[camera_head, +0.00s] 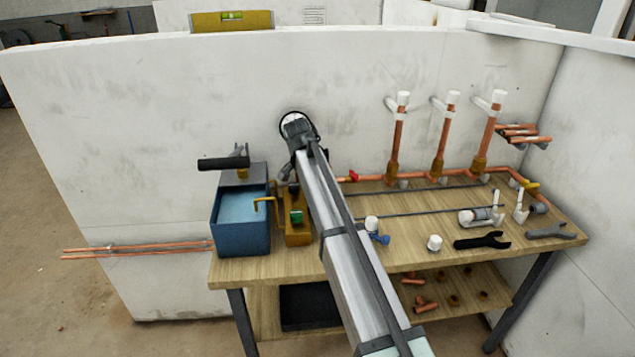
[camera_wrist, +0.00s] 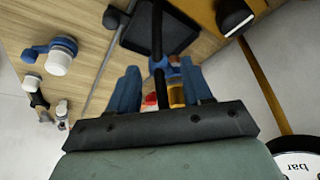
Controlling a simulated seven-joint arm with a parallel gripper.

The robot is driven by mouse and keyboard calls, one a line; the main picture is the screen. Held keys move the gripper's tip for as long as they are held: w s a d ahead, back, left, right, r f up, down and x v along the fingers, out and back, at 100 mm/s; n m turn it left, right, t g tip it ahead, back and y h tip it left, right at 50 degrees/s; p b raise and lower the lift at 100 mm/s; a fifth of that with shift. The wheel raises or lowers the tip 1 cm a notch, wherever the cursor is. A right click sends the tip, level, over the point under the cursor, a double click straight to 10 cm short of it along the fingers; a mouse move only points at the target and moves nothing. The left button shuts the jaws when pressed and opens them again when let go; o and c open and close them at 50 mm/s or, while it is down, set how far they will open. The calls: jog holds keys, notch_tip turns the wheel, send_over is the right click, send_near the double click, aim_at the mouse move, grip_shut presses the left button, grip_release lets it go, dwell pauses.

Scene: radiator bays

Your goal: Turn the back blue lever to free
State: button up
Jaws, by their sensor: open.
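In the wrist view, my gripper (camera_wrist: 160,85) is open, its two blue-grey fingers apart. A small blue part (camera_wrist: 176,66), which may be the back blue lever, shows between the fingers beside a black rod (camera_wrist: 157,35). Brass and red parts show lower in the gap. I cannot tell whether a finger touches them. Another blue lever (camera_wrist: 36,52) with a white-capped body lies outside the fingers, at left. It also shows in the head view (camera_head: 380,239) at the bench's middle. My arm hides the bench behind it there, and the fingertips cannot be made out.
A blue tank (camera_head: 240,225) and a brass block with a green button (camera_head: 296,216) stand left of my arm. A red lever (camera_head: 353,177) sits on the copper pipe along the wall.

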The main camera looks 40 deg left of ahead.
jog(key=v, duration=1.3)
jog(key=s+d+f+g+h, duration=0.1)
jog(key=s+d+f+g, duration=0.3)
jog(key=d+f, duration=1.3)
jog(key=s+d+f+g+h, duration=0.15)
jog(key=s+d+f, duration=0.45)
jog(key=d+f, duration=1.1)
jog(key=s+d+f+g+h, duration=0.1)
jog(key=s+d+f+g, duration=0.3)
jog(key=d+f, duration=1.3)
jog(key=s+d+f+g+y, duration=0.1)
jog(key=s+d+f, duration=0.6)
jog(key=s+d, duration=0.3)
jog(key=s+d+f+y, duration=0.2)
jog(key=s+d+f, duration=0.5)
jog(key=s+d, duration=0.2)
jog(key=shift+s+d+f+g, duration=0.25)
jog(key=shift+s+d+g, duration=0.1)
jog(key=shift+s, duration=0.1)
